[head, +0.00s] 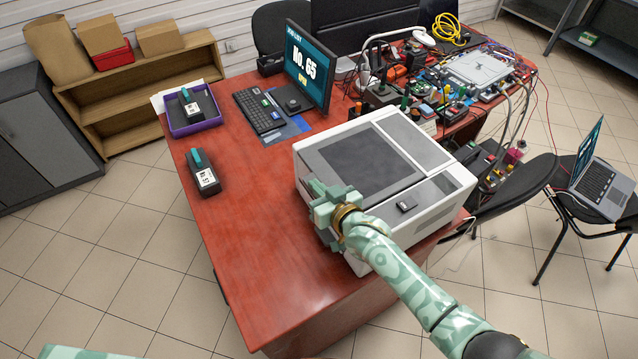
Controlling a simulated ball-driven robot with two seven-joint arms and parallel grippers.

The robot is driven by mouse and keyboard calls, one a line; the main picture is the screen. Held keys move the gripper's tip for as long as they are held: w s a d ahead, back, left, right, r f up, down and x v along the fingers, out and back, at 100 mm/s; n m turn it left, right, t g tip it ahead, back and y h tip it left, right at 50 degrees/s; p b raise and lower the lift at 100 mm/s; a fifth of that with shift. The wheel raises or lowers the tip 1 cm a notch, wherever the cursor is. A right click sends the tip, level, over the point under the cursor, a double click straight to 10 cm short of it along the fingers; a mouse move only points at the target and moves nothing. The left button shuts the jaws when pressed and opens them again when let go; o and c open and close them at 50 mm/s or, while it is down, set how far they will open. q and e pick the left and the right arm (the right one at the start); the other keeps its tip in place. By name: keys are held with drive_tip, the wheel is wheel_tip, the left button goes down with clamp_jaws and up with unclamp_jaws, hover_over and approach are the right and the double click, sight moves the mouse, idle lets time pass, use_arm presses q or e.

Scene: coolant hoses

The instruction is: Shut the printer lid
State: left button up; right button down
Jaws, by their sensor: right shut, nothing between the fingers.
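The printer (345,240) is a large pale grey box on the right part of the red desk. Its lid, with a dark panel (365,158), lies flat across the top, and I see no raised edge or gap. A small dark control piece (406,204) sits on the front strip. My right gripper (320,202) is shut and empty at the printer's front left top edge. It covers part of that corner, and I cannot tell whether it touches. My left gripper is out of view; only a bit of my pale green arm shows at the bottom left.
The red desk (250,225) is clear left of the printer. A black cartridge (203,178) stands near its left edge, and a purple tray (172,122) holds another. A monitor (308,68) and keyboard (259,110) are behind. Cluttered cables and tools lie at the back right.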

drive_tip(key=shift+s+f, duration=0.2)
drive_tip(key=shift+f, duration=0.2)
drive_tip(key=r+p, duration=0.4)
drive_tip(key=shift+w+r, duration=0.2)
drive_tip(key=shift+r, duration=0.15)
drive_tip(key=s+d+r+g+h+p, duration=0.1)
drive_tip(key=s+d+r+g+h, duration=0.3)
drive_tip(key=s+d, duration=0.6)
drive_tip(key=s+d+r+n+t+h, duration=0.15)
drive_tip(key=s+d+h, duration=0.35)
drive_tip(key=s+d, duration=0.5)
drive_tip(key=s+d+r+g+h+p, duration=0.1)
drive_tip(key=s+d+r+g+h, duration=0.35)
drive_tip(key=d, duration=0.85)
drive_tip(key=s+a+f+g+y+b, duration=0.1)
drive_tip(key=s+a+f+b, duration=0.15)
drive_tip(key=f, duration=1.05)
drive_tip(key=s+a+f+y+b, duration=0.1)
drive_tip(key=s+f+b, duration=0.15)
drive_tip(key=f, duration=1.05)
drive_tip(key=s+a+f+g+y+b, duration=0.1)
drive_tip(key=s+a+f+b, duration=0.15)
drive_tip(key=f, duration=1.05)
drive_tip(key=s+d+f+m+g+y+b, duration=0.1)
drive_tip(key=s+f+b, duration=0.5)
drive_tip(key=s+f, duration=1.2)
drive_tip(key=shift+s+d+f+m+g+y+b, duration=0.2)
drive_tip(key=shift+f+m+g+y+b, duration=0.2)
drive_tip(key=shift+m+g, duration=0.65)
